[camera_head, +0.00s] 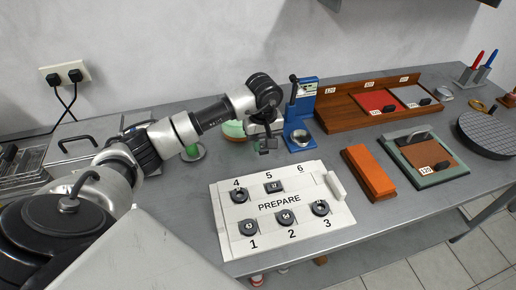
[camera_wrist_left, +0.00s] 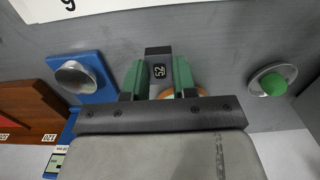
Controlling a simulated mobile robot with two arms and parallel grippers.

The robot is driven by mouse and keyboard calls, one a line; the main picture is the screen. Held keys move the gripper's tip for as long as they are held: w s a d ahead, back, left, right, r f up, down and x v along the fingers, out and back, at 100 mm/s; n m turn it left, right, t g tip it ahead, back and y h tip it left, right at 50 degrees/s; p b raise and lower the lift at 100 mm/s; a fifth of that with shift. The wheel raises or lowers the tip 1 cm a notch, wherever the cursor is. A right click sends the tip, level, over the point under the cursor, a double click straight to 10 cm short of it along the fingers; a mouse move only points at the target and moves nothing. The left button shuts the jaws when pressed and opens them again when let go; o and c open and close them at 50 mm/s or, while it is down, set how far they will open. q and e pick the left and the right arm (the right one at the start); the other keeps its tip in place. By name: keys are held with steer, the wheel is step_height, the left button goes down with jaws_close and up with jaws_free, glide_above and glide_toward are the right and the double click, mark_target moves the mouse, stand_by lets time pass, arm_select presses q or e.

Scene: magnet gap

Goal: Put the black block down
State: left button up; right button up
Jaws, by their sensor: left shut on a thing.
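My left gripper (camera_head: 266,146) is shut on a black block (camera_wrist_left: 158,71) marked 52. It holds the block above the bench, between the blue press and the green round item. In the left wrist view the block sits between two green fingertips. The white PREPARE board (camera_head: 230,188) lies in front of the gripper, with numbered places 1 to 6. Black pieces sit near 1 (camera_head: 249,227), 2 (camera_head: 287,217), 3 (camera_head: 320,208), 4 (camera_head: 239,196) and 5 (camera_head: 273,187). Place 6 shows no piece. My right gripper is not in view.
A blue press (camera_head: 299,110) stands just right of the gripper; a green-topped round item (camera_head: 233,129) is behind it. An orange block (camera_head: 369,172), a framed board (camera_head: 431,157) and a wooden tray (camera_head: 345,118) are to the right. Bare bench lies around the PREPARE board.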

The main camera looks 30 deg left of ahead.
mark_target(259, 160)
arm_select(q)
steer(key=shift+s+a+f, duration=0.1)
steer(key=shift+a+f, duration=0.15)
steer(key=shift+a, duration=0.25)
steer(key=shift+a+f, duration=0.1)
steer(key=shift+f, duration=0.35)
step_height(259, 160, down, 3)
steer(key=shift+f+p, duration=0.1)
steer(key=shift+p, duration=0.55)
steer(key=shift+f, duration=0.1)
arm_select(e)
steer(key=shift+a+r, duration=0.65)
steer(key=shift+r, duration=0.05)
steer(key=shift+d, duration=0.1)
arm_select(q)
steer(key=shift+f, duration=0.15)
steer(key=o, duration=0.9)
steer(key=shift+c, duration=0.2)
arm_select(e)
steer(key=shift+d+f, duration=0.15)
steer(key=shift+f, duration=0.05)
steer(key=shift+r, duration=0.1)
